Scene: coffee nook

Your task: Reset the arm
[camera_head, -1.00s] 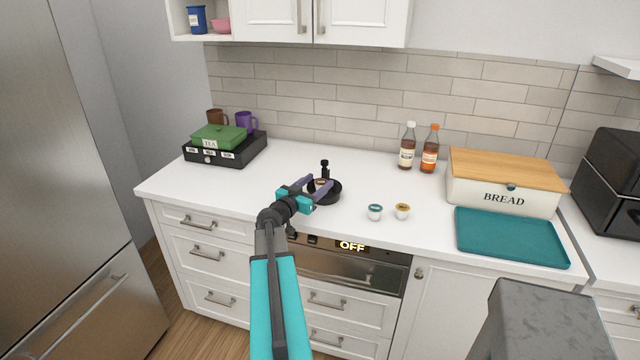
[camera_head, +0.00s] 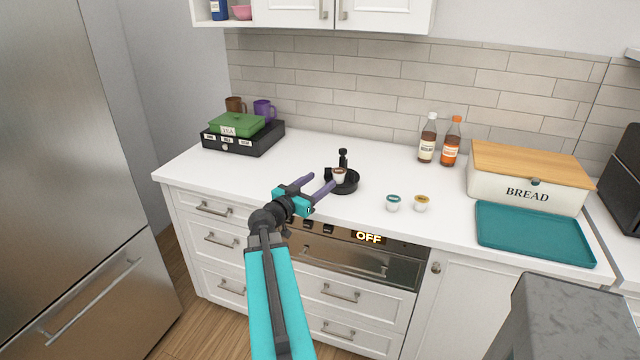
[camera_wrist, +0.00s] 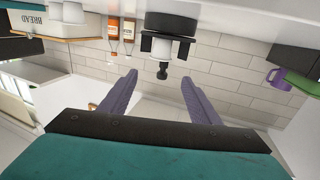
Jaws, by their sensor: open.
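My gripper (camera_head: 317,184) is open, its two purple fingers apart with nothing between them. It also shows in the wrist view (camera_wrist: 158,80). It hangs over the front of the white counter, just left of and in front of a round black holder (camera_head: 347,187). A small pod with a brown top (camera_head: 339,174) sits in the holder, clear of the fingers. The wrist view is upside down and shows the black holder (camera_wrist: 170,24) beyond the fingertips.
Two pods, teal-topped (camera_head: 393,202) and gold-topped (camera_head: 421,203), stand right of the holder. Two syrup bottles (camera_head: 428,140) (camera_head: 451,142), a bread box (camera_head: 525,190) and a teal tray (camera_head: 535,236) are farther right. A black tea drawer box (camera_head: 240,140) stands left. The counter between is clear.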

